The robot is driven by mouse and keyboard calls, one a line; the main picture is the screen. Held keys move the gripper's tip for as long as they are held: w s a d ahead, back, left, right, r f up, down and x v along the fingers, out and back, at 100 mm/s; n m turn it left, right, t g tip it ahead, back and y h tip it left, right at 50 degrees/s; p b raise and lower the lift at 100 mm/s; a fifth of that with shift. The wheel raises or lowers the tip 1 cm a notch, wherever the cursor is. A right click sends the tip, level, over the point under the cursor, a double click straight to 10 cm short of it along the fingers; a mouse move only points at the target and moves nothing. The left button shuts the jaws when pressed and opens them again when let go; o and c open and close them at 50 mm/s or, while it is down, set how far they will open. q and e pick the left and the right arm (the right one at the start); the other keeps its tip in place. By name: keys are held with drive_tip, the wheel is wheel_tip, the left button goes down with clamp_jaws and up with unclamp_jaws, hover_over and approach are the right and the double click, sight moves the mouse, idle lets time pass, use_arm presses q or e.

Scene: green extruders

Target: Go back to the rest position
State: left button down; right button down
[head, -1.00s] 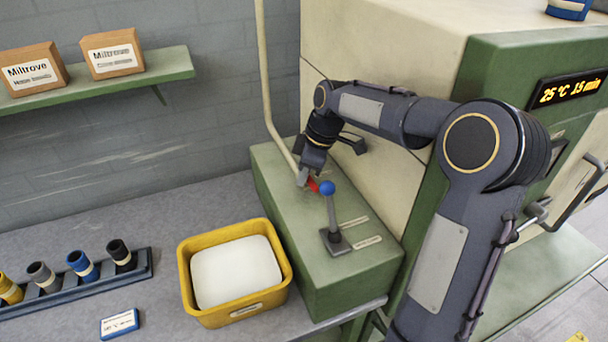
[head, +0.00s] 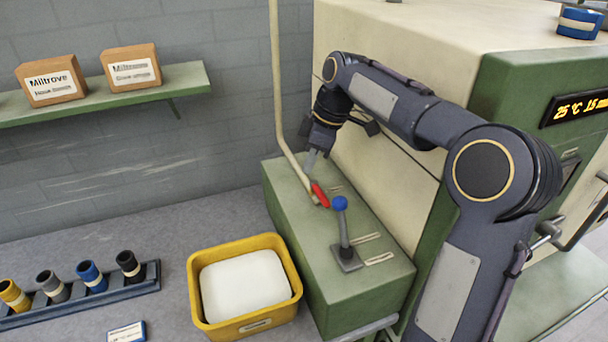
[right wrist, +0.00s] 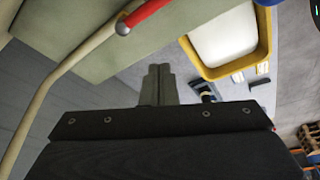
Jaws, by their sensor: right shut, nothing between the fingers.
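My right gripper (head: 311,160) is above the back of the green box on the machine's side, close to a red-handled valve (head: 320,195) on the pale pipe. In the right wrist view its two fingers (right wrist: 158,72) are together with nothing between them. The red handle also shows in that view (right wrist: 145,14), apart from the fingertips. The right arm reaches over from the right side of the head view. My left gripper is not in view.
A lever with a blue knob (head: 340,203) stands on the green box (head: 310,255). A yellow bin (head: 292,302) with white contents is left of it. A rack (head: 85,300) holds several coloured cylinders. The cream-and-green machine (head: 400,40) bounds the right.

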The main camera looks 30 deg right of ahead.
drive_tip(key=s+a+m+t, duration=0.1)
drive_tip(key=s+a+m, duration=0.15)
drive_tip(key=s, duration=0.55)
drive_tip(key=s+a+m+t, duration=0.1)
drive_tip(key=s+m, duration=0.3)
drive_tip(key=s, duration=0.4)
drive_tip(key=s+a+f+m, duration=0.2)
drive_tip(key=s+f+m, duration=0.1)
drive_tip(key=s+f, duration=0.1)
drive_tip(key=s+a+f+m+t, duration=0.1)
drive_tip(key=s+a+f+m, duration=0.1)
drive_tip(key=s+f, duration=0.3)
drive_tip(key=shift+s+a+f+m+t+y, duration=0.35)
drive_tip(key=shift+s+m, duration=0.3)
drive_tip(key=shift+s, duration=0.55)
drive_tip(key=shift+s, duration=0.1)
